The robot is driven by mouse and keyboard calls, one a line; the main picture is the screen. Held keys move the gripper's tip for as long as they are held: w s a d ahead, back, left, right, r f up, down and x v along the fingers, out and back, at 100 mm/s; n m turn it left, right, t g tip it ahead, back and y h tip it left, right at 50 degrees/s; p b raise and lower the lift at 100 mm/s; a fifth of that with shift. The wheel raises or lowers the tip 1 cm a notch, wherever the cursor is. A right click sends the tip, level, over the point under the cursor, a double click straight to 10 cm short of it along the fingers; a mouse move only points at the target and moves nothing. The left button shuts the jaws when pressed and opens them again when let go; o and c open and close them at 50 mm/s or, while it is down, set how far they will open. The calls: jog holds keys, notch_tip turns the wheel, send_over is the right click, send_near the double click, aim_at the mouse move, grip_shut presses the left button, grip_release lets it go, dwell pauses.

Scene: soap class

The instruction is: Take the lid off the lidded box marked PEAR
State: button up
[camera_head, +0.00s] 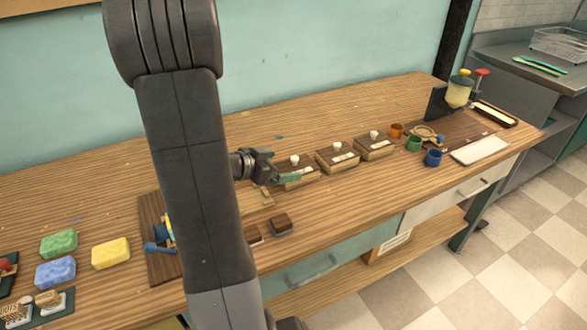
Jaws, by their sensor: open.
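Three lidded boxes stand in a row on the wooden table, each with a dark lid, a white knob and a pale label. They are the left box (306,178), the middle box (337,161) and the right box (374,147). The labels are too small to read, so I cannot tell which is marked PEAR. All three lids appear to be on. My gripper (284,178) is open and empty at the left box, in front of part of it. I cannot tell whether it touches that box.
Small dark blocks (281,224) lie near the front edge. Coloured sponges (110,253) lie at left. Orange, green and blue cups (433,158) stand right of the boxes, near a white slab (480,148). My arm hides part of the table. The table behind the boxes is mostly clear.

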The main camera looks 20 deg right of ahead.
aim_at(306, 162)
jog(key=x, duration=0.7)
jog(key=shift+w+d+r+b, duration=0.1)
jog(key=shift+w+d+b, duration=0.05)
jog(key=shift+w+b, duration=0.2)
jog(key=shift+c, duration=0.4)
jog(key=c, duration=0.9)
